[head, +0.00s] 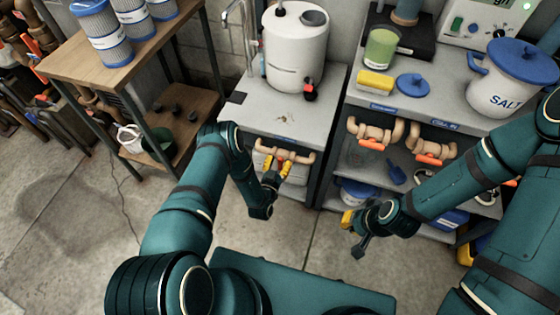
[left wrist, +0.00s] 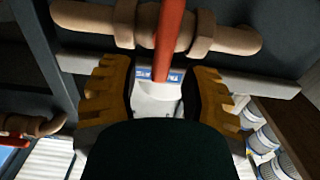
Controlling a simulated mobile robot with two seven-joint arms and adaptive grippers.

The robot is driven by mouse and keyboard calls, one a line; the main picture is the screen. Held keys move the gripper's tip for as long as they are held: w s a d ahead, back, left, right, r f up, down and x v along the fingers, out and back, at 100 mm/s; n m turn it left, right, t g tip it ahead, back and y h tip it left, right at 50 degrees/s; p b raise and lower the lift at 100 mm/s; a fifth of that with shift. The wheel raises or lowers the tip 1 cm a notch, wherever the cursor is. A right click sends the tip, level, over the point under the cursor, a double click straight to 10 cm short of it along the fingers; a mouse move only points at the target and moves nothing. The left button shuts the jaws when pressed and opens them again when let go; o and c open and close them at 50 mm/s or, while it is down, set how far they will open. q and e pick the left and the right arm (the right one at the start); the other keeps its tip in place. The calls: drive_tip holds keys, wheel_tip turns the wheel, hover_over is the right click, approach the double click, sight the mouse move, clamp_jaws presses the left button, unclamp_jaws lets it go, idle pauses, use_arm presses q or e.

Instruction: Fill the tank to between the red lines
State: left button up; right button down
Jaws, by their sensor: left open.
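The white tank (head: 293,55) stands upright on the left bench; red lines on it are too small to make out. A tan pipe valve (head: 300,156) with an orange handle (head: 262,149) runs along the front of that bench, below the tank. My left gripper (head: 276,172) is open just in front of this valve. In the left wrist view its yellow fingers (left wrist: 163,85) are spread on either side of the orange handle (left wrist: 172,35), with nothing clamped. My right gripper (head: 352,228) hangs before the right bench; its finger gap is unclear.
On the right bench are a green-filled beaker (head: 381,48), a yellow sponge (head: 375,83), a blue lid (head: 412,85) and a salt tub (head: 505,85). More orange-handled valves (head: 375,137) sit under its edge. A wooden shelf (head: 150,50) with filter cartridges stands left.

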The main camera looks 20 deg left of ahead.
use_arm(q)
drive_tip(key=shift+w, duration=0.7)
clamp_jaws()
drive_tip(key=shift+a+f+n, duration=0.1)
drive_tip(key=shift+a+n, duration=0.15)
drive_tip(key=shift+n, duration=0.8)
drive_tip(key=shift+a+f+n, duration=0.1)
drive_tip(key=shift+a+n, duration=0.15)
drive_tip(key=shift+n, duration=0.75)
drive_tip(key=shift+a+n, duration=0.25)
drive_tip(key=shift+n, duration=0.8)
